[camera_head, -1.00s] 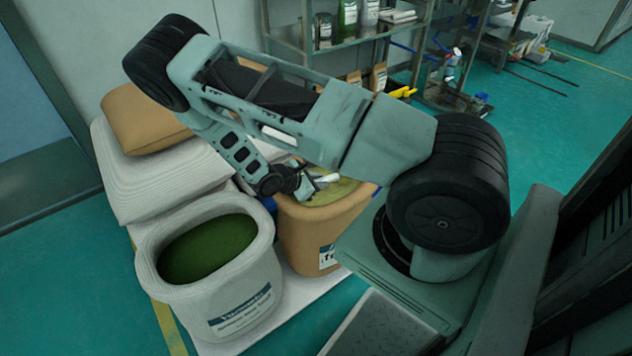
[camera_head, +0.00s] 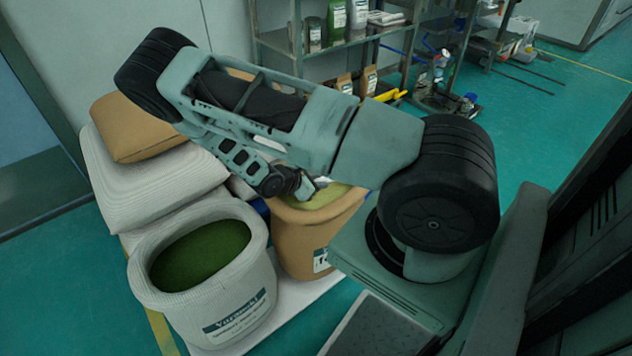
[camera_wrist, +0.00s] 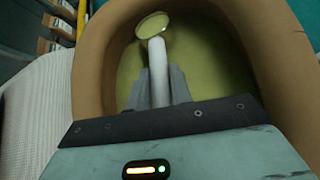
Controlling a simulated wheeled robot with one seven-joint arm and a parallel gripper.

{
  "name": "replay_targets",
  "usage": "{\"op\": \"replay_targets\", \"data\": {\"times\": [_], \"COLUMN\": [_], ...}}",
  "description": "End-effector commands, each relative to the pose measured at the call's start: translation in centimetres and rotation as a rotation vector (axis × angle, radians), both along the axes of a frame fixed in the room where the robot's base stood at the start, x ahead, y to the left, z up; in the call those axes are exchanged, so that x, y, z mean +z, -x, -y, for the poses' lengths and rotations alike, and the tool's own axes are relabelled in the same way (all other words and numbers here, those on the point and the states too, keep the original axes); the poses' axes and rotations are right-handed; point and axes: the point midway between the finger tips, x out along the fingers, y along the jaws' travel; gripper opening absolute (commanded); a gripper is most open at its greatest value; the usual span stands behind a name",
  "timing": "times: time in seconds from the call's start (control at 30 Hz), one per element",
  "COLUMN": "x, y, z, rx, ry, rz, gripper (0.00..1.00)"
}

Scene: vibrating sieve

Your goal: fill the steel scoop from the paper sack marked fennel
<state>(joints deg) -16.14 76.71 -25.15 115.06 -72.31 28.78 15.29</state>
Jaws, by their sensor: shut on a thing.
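The brown paper sack (camera_head: 302,240) stands open in the head view, with a yellow-green fill; its label is partly hidden by my arm and I cannot read it in full. In the wrist view the sack's wall (camera_wrist: 92,70) rings the same fill (camera_wrist: 205,60). My gripper (camera_wrist: 157,90) is shut on the pale handle of the scoop (camera_wrist: 158,58), over the sack's mouth. The round scoop bowl (camera_wrist: 152,25) points away from me, inside the rim in the picture. Its inside looks yellow-green; I cannot tell how full it is. In the head view my gripper (camera_head: 307,188) mostly hides the scoop.
A white woven sack (camera_head: 250,290) with dark green contents stands open to the left. Closed sacks (camera_head: 140,130) are stacked behind it. A metal shelf (camera_head: 350,40) with bottles and bags stands at the back. Green floor (camera_head: 560,120) is clear at right.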

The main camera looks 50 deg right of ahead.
Motion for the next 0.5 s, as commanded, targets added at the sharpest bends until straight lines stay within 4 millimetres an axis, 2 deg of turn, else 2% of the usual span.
{"op": "replay_targets", "data": {"times": [0.5], "x": [0.02], "y": [-0.2], "z": [-0.67], "rx": [-0.001], "ry": [0.0], "rz": [0.001], "gripper": [0.0]}}
